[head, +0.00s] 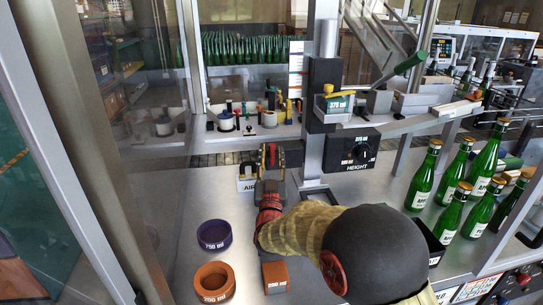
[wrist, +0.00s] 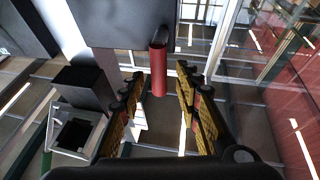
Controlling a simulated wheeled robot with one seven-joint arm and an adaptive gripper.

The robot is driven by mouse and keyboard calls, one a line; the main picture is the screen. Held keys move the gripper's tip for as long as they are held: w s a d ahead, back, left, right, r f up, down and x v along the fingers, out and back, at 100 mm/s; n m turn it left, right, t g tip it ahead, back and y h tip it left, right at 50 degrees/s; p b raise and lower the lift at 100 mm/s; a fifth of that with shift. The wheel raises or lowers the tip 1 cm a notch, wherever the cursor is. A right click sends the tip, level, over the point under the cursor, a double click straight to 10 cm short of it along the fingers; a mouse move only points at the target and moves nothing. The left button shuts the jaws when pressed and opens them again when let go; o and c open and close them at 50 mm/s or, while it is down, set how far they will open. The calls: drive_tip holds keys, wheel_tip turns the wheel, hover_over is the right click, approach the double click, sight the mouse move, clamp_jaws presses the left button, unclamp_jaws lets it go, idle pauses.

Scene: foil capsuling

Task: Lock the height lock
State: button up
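The height unit (head: 348,152) is a black box marked HEIGHT with a dial, on the dark upright column (head: 322,90). In the wrist view, a red cylindrical handle (wrist: 158,70) hangs from a dark block (wrist: 125,22); it looks like the lock handle. My gripper (head: 271,156) points toward the back, left of the column. In the wrist view my gripper (wrist: 157,85) is open, its fingers on either side of the handle's line, with visible gaps. I cannot tell how deep the handle sits between them.
A purple 750 ml ring (head: 214,236), an orange ring (head: 213,283) and an orange block (head: 275,278) are on the bench at front. A white AIR block (head: 247,184) is close left of my gripper. Green bottles (head: 424,178) stand at right. A glass panel bounds the left.

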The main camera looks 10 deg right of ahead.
wheel_tip(320, 180, up, 10)
idle(0.5)
drive_tip(key=shift+y, duration=0.3)
drive_tip(key=s+d+f+g+y+p, duration=0.1)
drive_tip(key=s+f+g, duration=0.4)
drive_tip(key=s, duration=1)
drive_tip(key=s+d+f+n+g+y+p, duration=0.1)
drive_tip(key=s+f+g, duration=0.4)
drive_tip(key=s, duration=1)
drive_tip(key=s+d+f+n+g+y+p, duration=0.1)
drive_tip(key=s+d+f+g, duration=0.2)
drive_tip(key=s, duration=1.2)
wheel_tip(320, 180, down, 2)
drive_tip(key=g, duration=0.3)
drive_tip(key=shift+d+f+g+y, duration=0.2)
drive_tip(key=shift+g+y, duration=0.1)
drive_tip(key=shift+y, duration=0.1)
